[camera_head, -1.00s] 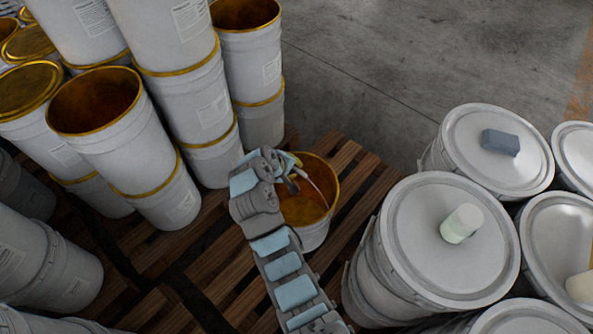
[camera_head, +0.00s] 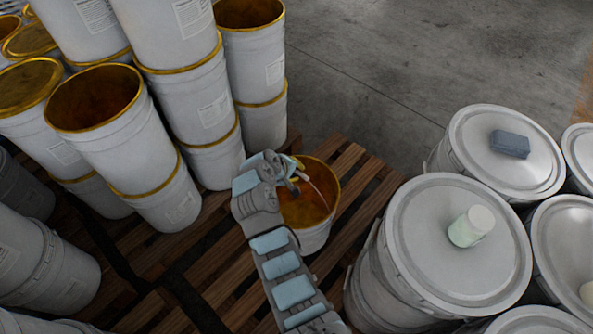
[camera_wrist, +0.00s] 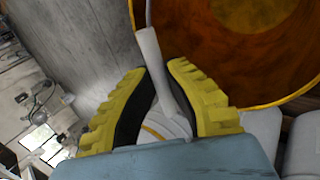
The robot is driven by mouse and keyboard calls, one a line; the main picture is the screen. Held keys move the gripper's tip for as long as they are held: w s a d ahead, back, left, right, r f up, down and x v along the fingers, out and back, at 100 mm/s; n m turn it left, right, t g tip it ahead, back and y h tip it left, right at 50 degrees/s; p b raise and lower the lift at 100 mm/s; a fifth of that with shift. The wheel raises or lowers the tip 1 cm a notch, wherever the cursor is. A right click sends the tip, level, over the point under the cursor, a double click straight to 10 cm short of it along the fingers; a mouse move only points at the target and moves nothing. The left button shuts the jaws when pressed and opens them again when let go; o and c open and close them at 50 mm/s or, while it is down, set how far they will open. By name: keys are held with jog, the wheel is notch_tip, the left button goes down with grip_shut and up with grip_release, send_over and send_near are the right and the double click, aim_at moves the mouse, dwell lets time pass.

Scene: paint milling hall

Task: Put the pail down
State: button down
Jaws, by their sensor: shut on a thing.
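The pail (camera_head: 314,238) is white outside with a gold-brown inside and stands upright over the wooden pallet, beside the pail stacks. I cannot tell whether its base touches the slats. My gripper (camera_head: 297,178) is at the pail's upper left rim, largely hidden by my wrist. In the wrist view, the yellow-padded fingers of my gripper (camera_wrist: 157,78) are shut on the white grip of the pail's handle (camera_wrist: 154,52). The pail's gold-brown inside (camera_wrist: 270,65) fills the upper right there.
Stacked white pails (camera_head: 195,100) with gold rims stand close at the left. Lidded drums (camera_head: 450,235) stand at the right, one bearing a pale green-white cylinder (camera_head: 471,226), another a grey block (camera_head: 509,144). Bare pallet slats (camera_head: 345,195) show right of the pail.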

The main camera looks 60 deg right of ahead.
jog(key=c, duration=1.2)
grip_release()
jog(key=shift+a+f, duration=0.2)
jog(key=shift+a, duration=0.05)
jog(key=shift+c, duration=0.2)
jog(key=shift+w+a+r, duration=0.15)
jog(key=shift+a+r, duration=0.1)
jog(key=shift+r, duration=0.25)
jog(key=p+v, duration=0.3)
jog(key=v, duration=0.8)
jog(key=shift+p, duration=0.4)
